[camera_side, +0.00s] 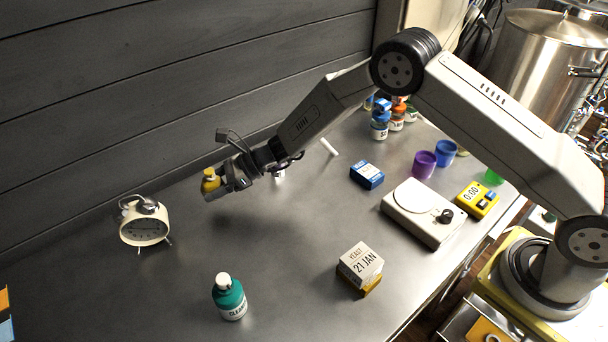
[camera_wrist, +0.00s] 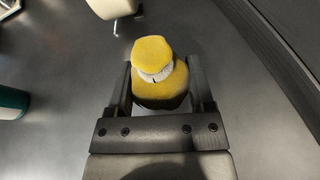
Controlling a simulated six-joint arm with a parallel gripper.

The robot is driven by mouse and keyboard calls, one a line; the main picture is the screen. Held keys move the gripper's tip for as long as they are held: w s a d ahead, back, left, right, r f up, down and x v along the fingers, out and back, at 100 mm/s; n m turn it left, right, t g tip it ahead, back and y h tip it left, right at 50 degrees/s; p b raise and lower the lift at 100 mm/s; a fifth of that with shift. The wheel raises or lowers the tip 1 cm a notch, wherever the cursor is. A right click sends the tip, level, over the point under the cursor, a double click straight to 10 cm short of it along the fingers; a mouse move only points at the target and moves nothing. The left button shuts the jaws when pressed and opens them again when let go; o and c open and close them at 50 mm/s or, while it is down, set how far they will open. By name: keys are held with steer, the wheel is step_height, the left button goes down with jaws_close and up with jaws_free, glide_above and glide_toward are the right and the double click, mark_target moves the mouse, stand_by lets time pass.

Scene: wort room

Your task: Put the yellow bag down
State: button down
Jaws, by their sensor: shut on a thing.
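The yellow bag (camera_wrist: 162,85) is a small rounded sack with a pale tie around its neck. It sits between the two dark fingers of my gripper (camera_wrist: 160,92), which is shut on it. In the side view the bag (camera_side: 210,181) shows at the end of my gripper (camera_side: 217,187), held above the steel table (camera_side: 200,270). Its underside is partly hidden by the gripper in the side view.
A cream alarm clock (camera_side: 144,224) stands left of the gripper, and a green bottle (camera_side: 229,298) stands nearer the front.

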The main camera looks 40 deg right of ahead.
mark_target(217, 206)
steer(key=shift+w, duration=0.1)
steer(key=shift+w+a+f, duration=0.15)
steer(key=shift+w+f, duration=0.05)
steer(key=shift+f, duration=1.65)
steer(key=shift+f, duration=0.25)
jaws_free()
steer(key=shift+r, duration=0.15)
steer(key=shift+r, duration=0.2)
steer(key=v, duration=1.2)
steer(key=shift+s+f, duration=0.1)
